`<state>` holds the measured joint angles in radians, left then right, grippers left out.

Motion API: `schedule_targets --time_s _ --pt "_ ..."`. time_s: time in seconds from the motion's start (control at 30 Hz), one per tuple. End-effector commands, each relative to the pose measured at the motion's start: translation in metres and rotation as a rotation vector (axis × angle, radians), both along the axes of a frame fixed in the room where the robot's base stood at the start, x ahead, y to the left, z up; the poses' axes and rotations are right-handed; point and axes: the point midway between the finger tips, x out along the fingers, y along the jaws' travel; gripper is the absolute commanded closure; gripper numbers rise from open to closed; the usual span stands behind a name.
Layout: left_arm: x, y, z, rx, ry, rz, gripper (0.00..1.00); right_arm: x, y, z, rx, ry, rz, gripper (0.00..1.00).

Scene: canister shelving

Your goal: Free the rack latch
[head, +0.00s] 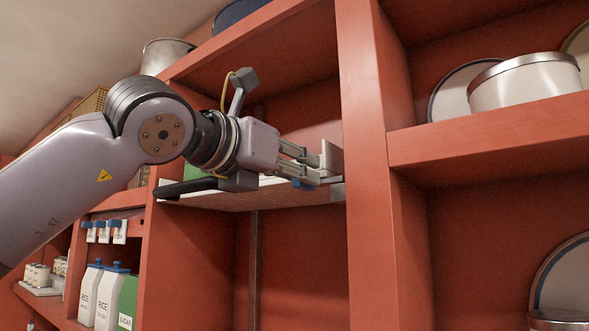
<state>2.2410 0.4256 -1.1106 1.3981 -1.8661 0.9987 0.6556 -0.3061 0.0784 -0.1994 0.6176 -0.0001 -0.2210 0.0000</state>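My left gripper (322,163) reaches in from the left and points right, just above a thin pale rack board (240,197) in the middle bay. Its fingertips are close to the red upright; I cannot tell whether they touch anything or how far apart they are. A grey metal piece (338,192) sits at the board's right end, against the upright. I cannot tell which of these is the latch. A dark handle-like bar (185,188) lies at the board's left end. My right gripper is out of view.
The red upright (365,150) stands directly right of my gripper. Pots and round lids, including a cream pot (525,82), are on the right shelf. Rice cartons (108,295) and a green sugar box (128,300) stand lower left. Below the board the bay looks empty.

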Motion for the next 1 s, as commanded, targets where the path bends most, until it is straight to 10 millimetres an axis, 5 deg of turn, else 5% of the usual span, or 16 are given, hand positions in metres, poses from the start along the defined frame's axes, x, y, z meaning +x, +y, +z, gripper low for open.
schedule_targets --time_s 0.33,1.0 --pt "0.0005 0.0005 -0.0002 0.000 0.001 0.001 1.00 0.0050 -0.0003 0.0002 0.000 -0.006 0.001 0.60" --pt "0.0014 0.0019 -0.0006 -0.001 0.001 0.001 1.00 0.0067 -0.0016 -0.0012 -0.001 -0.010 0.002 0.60"
